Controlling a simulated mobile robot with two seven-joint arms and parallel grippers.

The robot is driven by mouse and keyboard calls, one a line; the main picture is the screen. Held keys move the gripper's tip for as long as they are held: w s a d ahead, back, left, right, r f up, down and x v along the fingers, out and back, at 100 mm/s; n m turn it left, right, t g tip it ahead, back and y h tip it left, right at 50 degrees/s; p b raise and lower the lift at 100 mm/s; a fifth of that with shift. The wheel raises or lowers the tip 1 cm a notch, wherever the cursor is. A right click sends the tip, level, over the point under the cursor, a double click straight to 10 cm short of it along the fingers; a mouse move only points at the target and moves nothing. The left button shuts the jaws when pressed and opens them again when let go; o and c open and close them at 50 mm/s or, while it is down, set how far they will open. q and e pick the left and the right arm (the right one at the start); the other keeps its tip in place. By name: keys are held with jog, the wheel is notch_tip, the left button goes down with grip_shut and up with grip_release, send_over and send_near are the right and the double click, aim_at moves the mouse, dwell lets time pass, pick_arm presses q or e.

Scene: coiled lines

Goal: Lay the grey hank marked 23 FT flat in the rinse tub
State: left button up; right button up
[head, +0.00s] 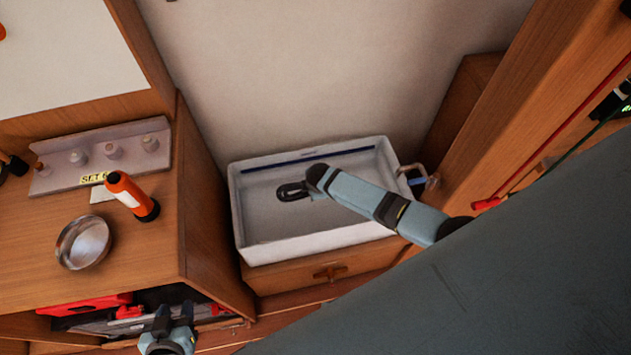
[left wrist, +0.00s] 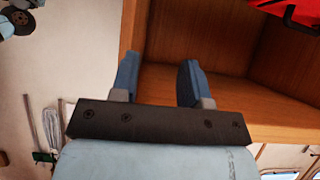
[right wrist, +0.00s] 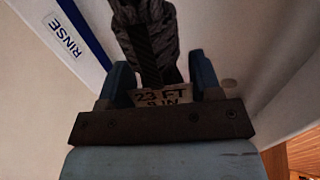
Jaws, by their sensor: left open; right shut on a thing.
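The hank (head: 291,191) shows as a dark grey loop inside the white rinse tub (head: 345,235) in the head view. My right gripper (head: 317,180) reaches into the tub and is shut on it. In the right wrist view the grey hank (right wrist: 150,40) sits between the fingers of my right gripper (right wrist: 160,77). Its tag (right wrist: 162,96) reads 23 FT, with 9 IN partly covered below. A RINSE label (right wrist: 64,38) shows on the tub. I cannot tell whether the hank touches the tub floor. My left gripper (head: 172,318) is open and empty by the cabinet's open shelf.
A tap (head: 425,178) stands at the tub's right end. On the counter left of it are a steel bowl (head: 84,242), an orange torch (head: 131,195) and a peg rack (head: 105,155). A red item (head: 85,305) lies in the open shelf below. Much of the tub floor is bare.

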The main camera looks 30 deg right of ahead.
notch_tip(320, 180, down, 11)
jog(key=b, duration=0.7)
jog(key=shift+r+b, duration=0.2)
jog(key=shift+b, duration=0.2)
jog(key=shift+f, duration=0.35)
jog(key=shift+f+b, duration=0.55)
jog(key=shift+b, duration=0.1)
jog(key=shift+f, duration=0.2)
pick_arm(q)
notch_tip(320, 180, down, 6)
jog(key=w, duration=0.1)
jog(key=shift+d+f, duration=0.25)
jog(key=shift+d, duration=0.2)
jog(key=shift+a, duration=0.1)
jog(key=shift+s, duration=0.1)
